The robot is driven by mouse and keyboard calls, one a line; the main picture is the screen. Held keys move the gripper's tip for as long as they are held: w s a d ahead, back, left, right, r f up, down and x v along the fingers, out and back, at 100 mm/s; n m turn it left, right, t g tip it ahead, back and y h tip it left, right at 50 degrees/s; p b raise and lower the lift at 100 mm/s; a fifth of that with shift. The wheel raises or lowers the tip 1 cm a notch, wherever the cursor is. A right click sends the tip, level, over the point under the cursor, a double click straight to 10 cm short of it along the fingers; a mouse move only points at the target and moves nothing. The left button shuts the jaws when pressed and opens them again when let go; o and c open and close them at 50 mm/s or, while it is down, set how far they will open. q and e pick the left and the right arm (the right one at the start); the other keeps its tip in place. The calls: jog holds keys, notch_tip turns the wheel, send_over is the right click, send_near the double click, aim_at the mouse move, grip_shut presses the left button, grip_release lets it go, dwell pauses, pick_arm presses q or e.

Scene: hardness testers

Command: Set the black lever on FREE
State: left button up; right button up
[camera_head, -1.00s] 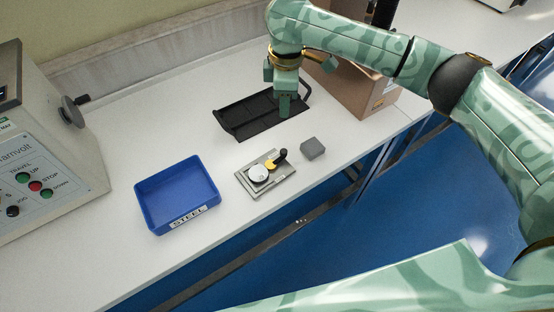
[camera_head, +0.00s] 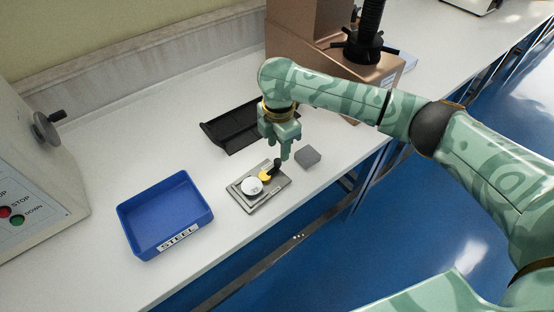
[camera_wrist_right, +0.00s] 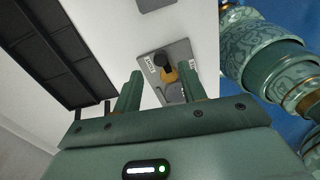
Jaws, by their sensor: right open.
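The black lever (camera_head: 277,165) sits at the far right end of a small grey plate (camera_head: 272,196), beside a yellow part (camera_head: 265,176) and a white round dial (camera_head: 251,186). In the right wrist view the lever's round black knob (camera_wrist_right: 162,61) shows between two small white labels, whose text I cannot read surely. My right gripper (camera_head: 283,150) is open, pointing down just above and behind the lever. In the wrist view the fingers of this gripper (camera_wrist_right: 160,88) stand apart, with the lever beyond and between them. I see no contact. My left gripper is not in view.
A grey block (camera_head: 307,156) lies close to the right of the plate. A blue bin marked STEEL (camera_head: 140,203) stands to the left, a black tray (camera_head: 222,134) behind. A brown machine (camera_head: 335,50) stands at the back right. The table's front edge is near the plate.

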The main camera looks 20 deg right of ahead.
aim_at(278, 160)
notch_tip(278, 160, down, 5)
jog(key=shift+r+b, duration=0.15)
jog(key=shift+b, duration=0.65)
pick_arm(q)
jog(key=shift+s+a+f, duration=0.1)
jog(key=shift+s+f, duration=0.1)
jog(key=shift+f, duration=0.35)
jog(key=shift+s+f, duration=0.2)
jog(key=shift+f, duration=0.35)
